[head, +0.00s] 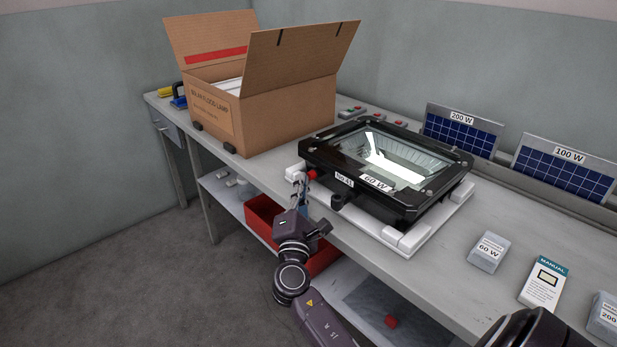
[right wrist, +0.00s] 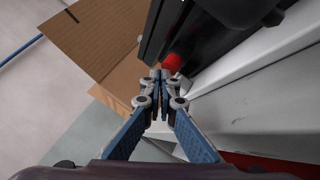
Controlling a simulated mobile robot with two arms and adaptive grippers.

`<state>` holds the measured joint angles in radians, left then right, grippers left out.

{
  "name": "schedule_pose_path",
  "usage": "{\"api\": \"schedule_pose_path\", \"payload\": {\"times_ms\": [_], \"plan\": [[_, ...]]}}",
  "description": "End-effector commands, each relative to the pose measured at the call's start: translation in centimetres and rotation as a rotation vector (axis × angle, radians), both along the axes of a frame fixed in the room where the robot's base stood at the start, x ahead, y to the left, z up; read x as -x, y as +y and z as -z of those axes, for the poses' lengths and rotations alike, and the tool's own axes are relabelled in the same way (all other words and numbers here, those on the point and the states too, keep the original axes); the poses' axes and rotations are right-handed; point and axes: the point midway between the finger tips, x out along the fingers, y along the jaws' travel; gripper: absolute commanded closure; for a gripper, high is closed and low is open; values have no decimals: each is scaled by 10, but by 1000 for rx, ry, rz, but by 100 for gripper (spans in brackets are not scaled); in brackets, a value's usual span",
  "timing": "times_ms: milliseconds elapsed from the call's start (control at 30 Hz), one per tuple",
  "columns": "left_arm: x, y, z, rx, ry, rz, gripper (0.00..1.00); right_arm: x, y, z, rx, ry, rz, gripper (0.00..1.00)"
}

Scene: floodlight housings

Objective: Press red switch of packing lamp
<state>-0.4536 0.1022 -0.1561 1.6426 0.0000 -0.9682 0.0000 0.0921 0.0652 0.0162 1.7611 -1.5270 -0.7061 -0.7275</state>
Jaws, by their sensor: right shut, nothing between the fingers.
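The packing lamp (head: 385,165) is a black floodlight with a glass front and a "60 W" label. It lies face up on a white foam cradle (head: 412,240) on the table. Its red switch (head: 312,174) is on the near left side of the housing. In the right wrist view the red switch (right wrist: 172,62) is just beyond the fingertips. My right gripper (head: 301,180) is shut and empty, with its tips close to the switch. In the right wrist view the shut fingertips (right wrist: 160,76) seem at or near the switch; contact cannot be told. My left gripper is not in view.
An open cardboard box (head: 290,115) stands left of the lamp. Solar panels marked 200 W (head: 460,132) and 100 W (head: 565,168) stand at the back. A 60 W box (head: 489,252) and a manual (head: 543,284) lie at right. A red bin (head: 262,218) is below the tabletop.

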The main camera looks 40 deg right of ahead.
Motion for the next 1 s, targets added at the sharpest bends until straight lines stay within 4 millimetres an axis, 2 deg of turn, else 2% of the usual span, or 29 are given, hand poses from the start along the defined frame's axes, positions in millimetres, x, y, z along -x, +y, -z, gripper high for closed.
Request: {"api": "schedule_pose_path", "payload": {"times_ms": [1000], "plan": [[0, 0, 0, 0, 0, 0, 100, 0, -12, -1, 2, -2, 4, 100]]}}
